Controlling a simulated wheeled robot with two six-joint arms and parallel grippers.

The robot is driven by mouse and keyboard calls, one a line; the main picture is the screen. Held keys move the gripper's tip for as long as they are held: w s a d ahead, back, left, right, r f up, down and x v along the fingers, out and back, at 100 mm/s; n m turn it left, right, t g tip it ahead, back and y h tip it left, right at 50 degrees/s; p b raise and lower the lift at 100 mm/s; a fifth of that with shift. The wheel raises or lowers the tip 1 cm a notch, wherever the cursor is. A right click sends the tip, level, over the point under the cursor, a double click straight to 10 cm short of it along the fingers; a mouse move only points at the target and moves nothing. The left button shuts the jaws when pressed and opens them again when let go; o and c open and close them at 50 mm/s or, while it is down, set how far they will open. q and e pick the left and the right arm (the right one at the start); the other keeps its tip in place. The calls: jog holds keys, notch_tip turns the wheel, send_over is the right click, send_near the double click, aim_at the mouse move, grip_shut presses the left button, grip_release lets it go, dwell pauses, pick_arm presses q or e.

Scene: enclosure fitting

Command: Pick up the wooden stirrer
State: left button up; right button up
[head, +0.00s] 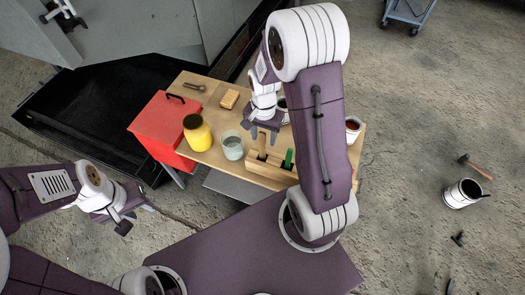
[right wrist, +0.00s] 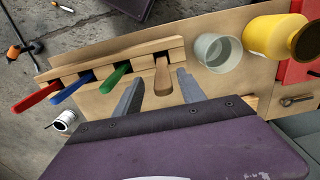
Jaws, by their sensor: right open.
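The wooden stirrer (right wrist: 162,78) stands in a slot at the right end of a wooden rack (right wrist: 78,68) in the right wrist view. Its flat brown handle sticks up; its lower part is hidden in the rack. In the head view the stirrer (head: 262,142) shows just below my right gripper (head: 263,132). In the right wrist view my right gripper (right wrist: 160,86) is open, with one finger on each side of the stirrer's handle, apart from it. My left gripper (head: 136,212) is empty and looks open, off the table at lower left, far from the rack.
The rack also holds red (right wrist: 36,97), blue (right wrist: 71,89) and green (right wrist: 115,80) handles. A grey-green cup (right wrist: 213,54) and a yellow jar (right wrist: 272,38) stand beside it.

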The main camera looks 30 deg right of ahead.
aim_at(262, 144)
notch_tip(262, 144, down, 5)
jog(key=shift+w+a+r, duration=0.15)
jog(key=shift+r, duration=0.05)
jog(key=shift+w+f, duration=0.1)
jog(key=shift+f, duration=0.25)
jog(key=shift+r, duration=0.1)
grip_shut()
